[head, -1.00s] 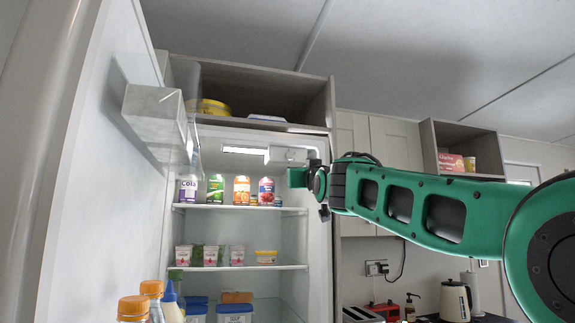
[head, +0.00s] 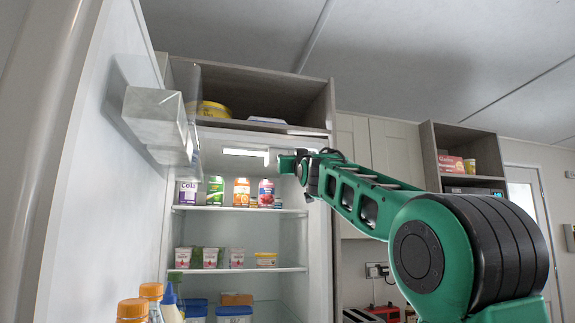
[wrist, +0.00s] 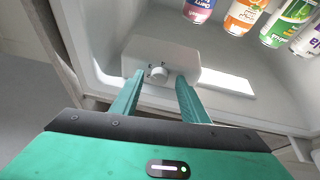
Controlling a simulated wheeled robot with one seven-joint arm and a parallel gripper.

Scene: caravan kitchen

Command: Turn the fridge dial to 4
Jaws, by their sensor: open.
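The fridge dial (wrist: 159,74) is a small round white knob on a white housing (wrist: 185,62) under the fridge ceiling, in the wrist view. A lit lamp panel (wrist: 228,83) is beside it. My gripper (wrist: 157,82) is open, with one green finger on each side of the dial as seen from the wrist. I cannot tell whether either finger touches it.
Cans (head: 241,191) stand on the top shelf (head: 240,209) below my gripper. Small pots (head: 210,257) are on the shelf underneath. The open fridge door (head: 100,170) with its bin (head: 155,117) is on the left. The fridge's right wall is close to my arm.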

